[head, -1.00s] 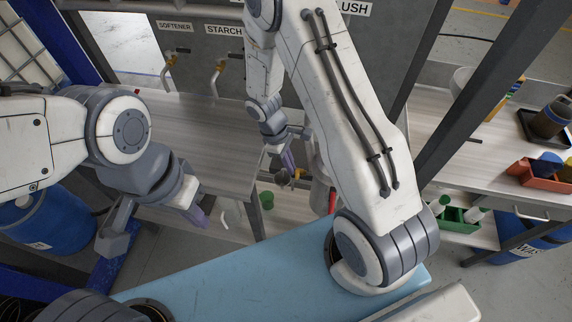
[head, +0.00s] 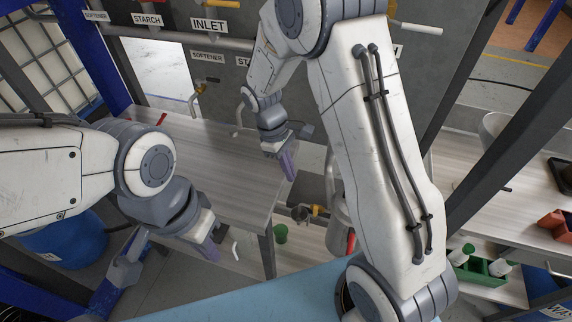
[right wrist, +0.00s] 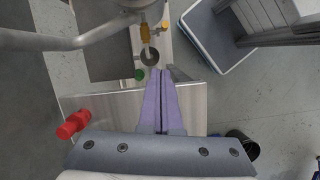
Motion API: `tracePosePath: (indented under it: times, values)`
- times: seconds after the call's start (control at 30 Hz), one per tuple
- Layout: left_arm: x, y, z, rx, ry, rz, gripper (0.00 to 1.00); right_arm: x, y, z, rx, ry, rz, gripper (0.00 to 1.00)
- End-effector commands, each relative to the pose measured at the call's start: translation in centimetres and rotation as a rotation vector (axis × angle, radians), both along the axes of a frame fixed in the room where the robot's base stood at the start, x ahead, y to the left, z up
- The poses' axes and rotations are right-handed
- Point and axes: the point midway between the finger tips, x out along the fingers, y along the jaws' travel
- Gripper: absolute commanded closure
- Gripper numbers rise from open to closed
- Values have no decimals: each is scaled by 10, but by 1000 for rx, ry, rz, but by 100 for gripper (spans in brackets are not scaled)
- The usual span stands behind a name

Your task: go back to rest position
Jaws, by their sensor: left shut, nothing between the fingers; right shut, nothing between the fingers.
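My left gripper (head: 210,252) is in the lower left of the head view. Its purple fingers are together and hold nothing, and they point down to the right. My right gripper (head: 290,166) is near the middle of the head view, beside the right end of the grey table in the picture. Its purple fingers are shut with nothing between them. The right wrist view shows the same shut fingers (right wrist: 161,100) side by side, with a thin dark line between them. No object is held by either gripper.
The grey table (head: 200,150) stands in front of a panel with labelled pipes (head: 207,25). A green cup (head: 280,234) and a green crate (head: 484,268) sit lower down. A dark post (head: 505,130) rises at right.

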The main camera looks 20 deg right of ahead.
Motion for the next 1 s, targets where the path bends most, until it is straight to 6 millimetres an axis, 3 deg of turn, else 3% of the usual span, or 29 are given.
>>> tracePosePath:
  times: [0.27,0.43,0.57,0.7,0.9,1.0]
  values:
    - [0,0,-1,0,0,0,100,0,2,5,1,-3,-1,100]
    - [0,0,-5,0,0,0,100,-19,28,30,27,-51,-11,100]
    - [0,0,-11,0,0,0,100,-61,64,62,80,-117,-36,100]
    - [0,0,-18,0,0,-1,100,-120,92,88,158,-172,-71,100]
    - [0,0,-24,0,0,-1,100,-186,106,101,253,-205,-114,100]
    - [0,0,-25,0,0,-1,100,-204,107,103,280,-208,-127,100]
